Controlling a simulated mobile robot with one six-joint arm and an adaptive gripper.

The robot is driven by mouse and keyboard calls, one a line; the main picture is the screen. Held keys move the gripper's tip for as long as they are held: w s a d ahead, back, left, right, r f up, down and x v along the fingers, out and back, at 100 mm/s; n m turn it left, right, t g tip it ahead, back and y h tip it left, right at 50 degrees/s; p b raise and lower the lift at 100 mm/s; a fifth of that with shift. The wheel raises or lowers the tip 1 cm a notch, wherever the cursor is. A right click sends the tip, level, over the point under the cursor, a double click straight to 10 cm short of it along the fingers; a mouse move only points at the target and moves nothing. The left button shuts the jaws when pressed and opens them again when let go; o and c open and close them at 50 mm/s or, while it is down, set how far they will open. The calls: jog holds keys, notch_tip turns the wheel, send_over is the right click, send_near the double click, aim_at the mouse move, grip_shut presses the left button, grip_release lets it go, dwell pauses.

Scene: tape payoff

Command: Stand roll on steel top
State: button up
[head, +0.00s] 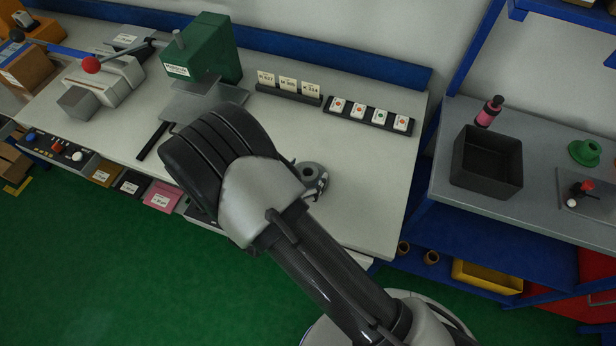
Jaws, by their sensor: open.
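Two small brown rolls (431,257) are on the blue shelf under the right bench. A flat grey metal plate (190,101) lies in front of the green machine (203,52).
A dark open bin (487,163), a pink bottle (489,111) and a green flanged piece (584,152) stand on the right bench. Label cards (287,86) and a black button strip (370,111) line the white bench's back. A yellow tray (487,277) is below right.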

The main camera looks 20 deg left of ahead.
jog(key=shift+x, duration=1.1)
jog(key=c, duration=1.4)
notch_tip(320, 180, up, 20)
jog(key=p, duration=0.4)
jog(key=shift+p, duration=0.35)
